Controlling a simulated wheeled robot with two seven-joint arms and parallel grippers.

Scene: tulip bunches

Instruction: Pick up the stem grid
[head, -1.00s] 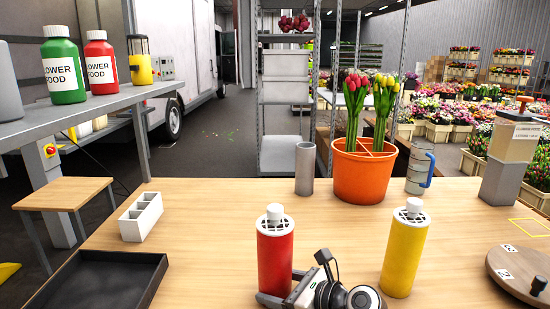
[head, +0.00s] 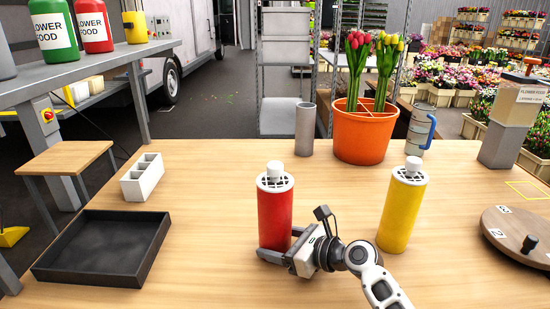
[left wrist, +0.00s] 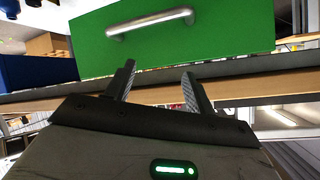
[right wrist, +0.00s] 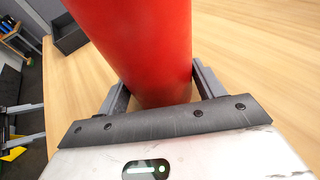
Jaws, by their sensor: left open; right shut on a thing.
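A red canister (head: 274,222) with a white slotted top (head: 275,180) and white knob stands upright on the table. My right gripper (head: 276,253) is shut on its lower part, one finger on each side; the right wrist view shows the red body (right wrist: 140,40) between the fingers (right wrist: 160,88). A yellow canister (head: 401,215) with a similar top stands to the right, apart from the gripper. I cannot tell which piece is called the stem grid. My left gripper (left wrist: 157,82) is open and empty, facing a green drawer front (left wrist: 190,40); it is outside the head view.
A black tray (head: 105,245) and a white compartment box (head: 143,177) are at left. An orange pot of tulips (head: 362,138), a grey cylinder (head: 304,130) and a blue-handled jug (head: 421,128) stand at the back. A round wooden board (head: 515,238) is at right.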

